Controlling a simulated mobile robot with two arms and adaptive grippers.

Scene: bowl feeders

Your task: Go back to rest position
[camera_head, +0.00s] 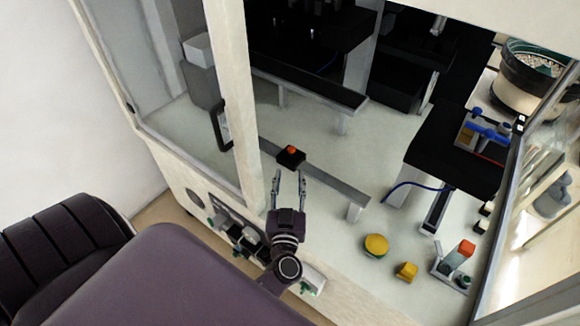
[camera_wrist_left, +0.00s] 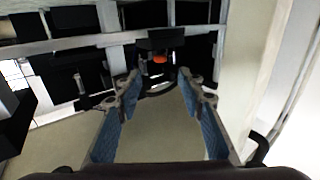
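My left gripper (camera_head: 289,186) is in the lower middle of the head view, over the front edge of the machine's worktop. Its two fingers are apart with nothing between them. The left wrist view also shows the gripper (camera_wrist_left: 155,88) open and empty, with blue inner pads. A small black block with a red-orange button (camera_head: 291,151) sits just beyond the fingertips, apart from them as far as I can tell. The button also shows in the left wrist view (camera_wrist_left: 160,59). My right gripper is in neither view.
A pale upright post (camera_head: 232,95) stands close left of my left gripper. A metal rail (camera_head: 335,185) lies to its right. A yellow round part (camera_head: 376,246) and a yellow block (camera_head: 406,271) rest on the worktop. A bowl feeder (camera_head: 530,75) stands at the far right.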

